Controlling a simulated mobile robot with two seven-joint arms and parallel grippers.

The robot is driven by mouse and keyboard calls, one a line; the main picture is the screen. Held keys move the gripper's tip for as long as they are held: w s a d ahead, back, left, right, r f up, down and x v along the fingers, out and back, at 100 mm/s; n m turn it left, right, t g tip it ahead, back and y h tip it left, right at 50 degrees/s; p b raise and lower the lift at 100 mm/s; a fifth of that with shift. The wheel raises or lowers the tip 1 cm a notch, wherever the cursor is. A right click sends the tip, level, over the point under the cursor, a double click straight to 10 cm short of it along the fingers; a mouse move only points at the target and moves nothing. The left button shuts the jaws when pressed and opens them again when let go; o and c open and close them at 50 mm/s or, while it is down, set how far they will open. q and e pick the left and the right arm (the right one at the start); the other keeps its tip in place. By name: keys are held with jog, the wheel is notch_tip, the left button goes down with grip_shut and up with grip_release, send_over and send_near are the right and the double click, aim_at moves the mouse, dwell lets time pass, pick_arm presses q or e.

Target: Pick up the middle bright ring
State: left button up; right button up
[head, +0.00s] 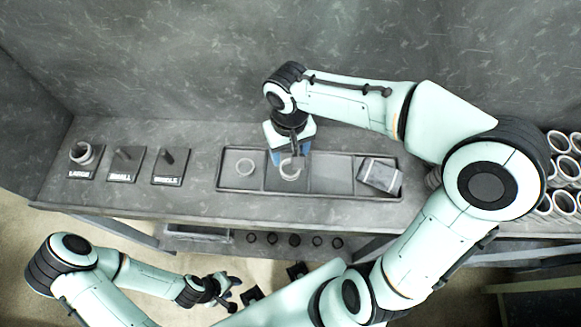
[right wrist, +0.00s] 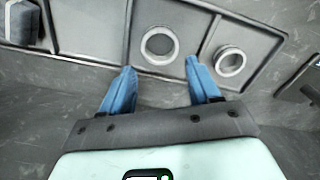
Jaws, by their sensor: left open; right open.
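A bright ring (head: 291,172) lies flat in the second tray compartment from the left. In the right wrist view this ring (right wrist: 158,63) is just beyond my blue fingertips, centred between them. It looks a little wider than another bright ring (head: 245,166) in the leftmost compartment, which also shows in the right wrist view (right wrist: 229,74). My right gripper (head: 288,158) is open and empty, over the second compartment. My left gripper (head: 226,289) is open and empty, low in front of the table. A third ring (head: 80,153) is around the post marked LARGE.
The tray (head: 229,188) has low walls; a grey block (head: 379,174) lies in its rightmost compartment and the third is empty. Bare posts marked SMALL (head: 126,155) and MIDDLE (head: 169,158) stand left of the tray. Several tubes (head: 559,143) are stacked at the far right.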

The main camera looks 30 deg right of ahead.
aim_at(290, 171)
jog(key=shift+s+a+f, duration=0.1)
jog(key=shift+s+f, duration=0.15)
jog(key=shift+f, duration=1.15)
jog(key=shift+s+f, duration=0.2)
jog(key=shift+f, duration=1.15)
jog(key=c, duration=0.7)
jog(key=shift+c, duration=0.2)
jog(key=shift+r, duration=0.15)
